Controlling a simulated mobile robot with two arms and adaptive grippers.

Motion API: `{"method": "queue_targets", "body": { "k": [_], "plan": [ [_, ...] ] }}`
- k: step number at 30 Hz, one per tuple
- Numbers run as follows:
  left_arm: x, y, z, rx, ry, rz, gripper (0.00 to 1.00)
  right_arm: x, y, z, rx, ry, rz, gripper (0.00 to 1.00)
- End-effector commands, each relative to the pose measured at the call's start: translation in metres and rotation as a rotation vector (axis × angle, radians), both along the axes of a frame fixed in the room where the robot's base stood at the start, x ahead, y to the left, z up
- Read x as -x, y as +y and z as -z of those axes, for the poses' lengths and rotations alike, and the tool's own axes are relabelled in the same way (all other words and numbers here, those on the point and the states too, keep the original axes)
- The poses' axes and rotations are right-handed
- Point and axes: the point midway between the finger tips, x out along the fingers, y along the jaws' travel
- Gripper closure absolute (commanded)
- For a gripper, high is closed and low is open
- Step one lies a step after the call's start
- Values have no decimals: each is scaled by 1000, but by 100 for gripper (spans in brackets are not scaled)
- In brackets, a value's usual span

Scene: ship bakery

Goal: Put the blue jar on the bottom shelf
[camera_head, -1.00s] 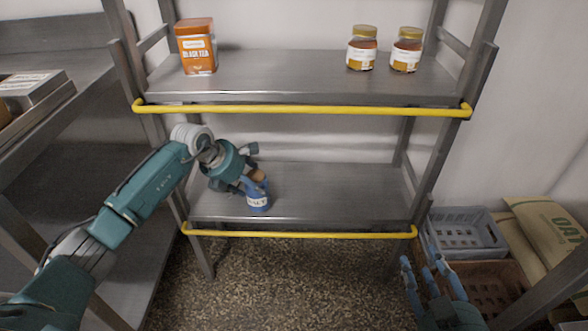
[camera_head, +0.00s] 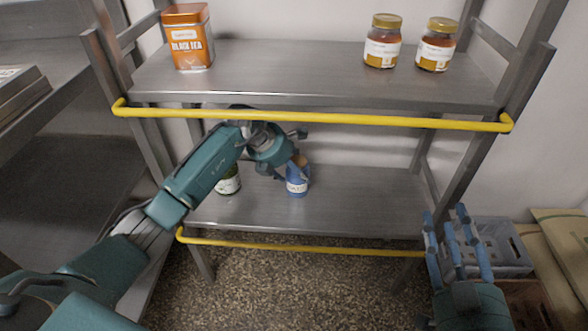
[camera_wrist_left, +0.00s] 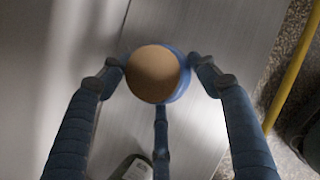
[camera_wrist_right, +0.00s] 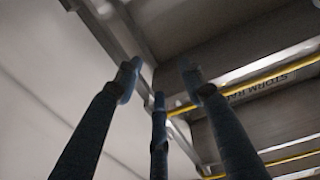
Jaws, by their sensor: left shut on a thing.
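The blue jar (camera_head: 297,182) with a pale label and a brown lid is upright at the bottom shelf (camera_head: 350,205), near its middle. I cannot tell whether its base touches the shelf. My left gripper (camera_head: 292,165) reaches in under the upper shelf and is shut on the jar. In the left wrist view the fingers close around the jar's round brown lid (camera_wrist_left: 153,74), with blue showing at its edge. My right gripper (camera_head: 456,225) is open and empty, right of the rack. Its spread fingers also show in the right wrist view (camera_wrist_right: 160,85).
A dark green jar (camera_head: 229,182) stands left of the blue jar. The upper shelf (camera_head: 290,72) holds an orange tea tin (camera_head: 189,38) and two amber jars (camera_head: 383,42). Yellow rails (camera_head: 310,118) cross both shelf fronts. A grey crate (camera_head: 497,247) sits right.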

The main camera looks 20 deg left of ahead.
Motion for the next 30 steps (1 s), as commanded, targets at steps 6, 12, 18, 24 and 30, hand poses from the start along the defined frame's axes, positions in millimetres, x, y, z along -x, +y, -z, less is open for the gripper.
{"method": "queue_targets", "body": {
  "k": [6, 12, 18, 24, 30],
  "plan": [
    [-2, -7, 4, 4, -9, 1, 89, 1, 4, -30, -36, -133, -8, 60],
    [-2, -8, 5, 3, -9, 0, 89, 2, 4, -39, -45, -167, -9, 60],
    [0, -8, 8, 1, -2, 1, 29, 2, 4, -39, -44, -166, -9, 60],
    [0, -8, 8, 1, -2, 1, 19, 2, 4, -39, -44, -165, -9, 60],
    [0, -7, 6, 1, -3, 1, 19, 2, 4, -39, -43, -163, -9, 60]
  ]
}}
